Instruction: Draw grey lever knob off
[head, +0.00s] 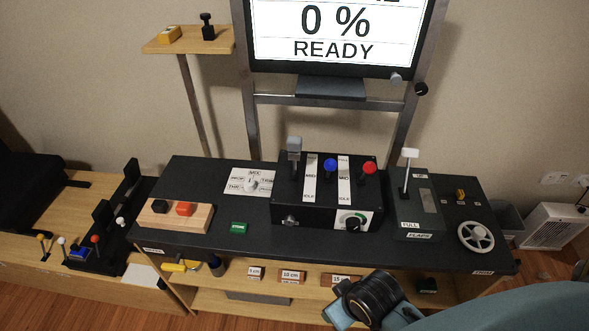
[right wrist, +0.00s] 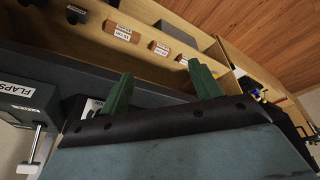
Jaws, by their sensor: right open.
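The grey lever knob (head: 294,144) sits on top of a lever at the left end of the black throttle box (head: 283,213), on the dark console top. It stands upright, left of a blue knob (head: 330,165) and a red knob (head: 370,167). My right gripper (head: 337,313) is low at the front of the console, well below and apart from the grey knob. In the right wrist view its two green fingers (right wrist: 158,70) are spread with nothing between them. The grey knob does not show in that view. My left gripper is in neither view.
A flaps unit with a white-topped lever (head: 409,154) stands right of the throttle box, with a handwheel (head: 476,236) beyond it. A wooden block with black and orange buttons (head: 168,219) is at the left. A screen (head: 345,30) reading "0 % READY" stands behind.

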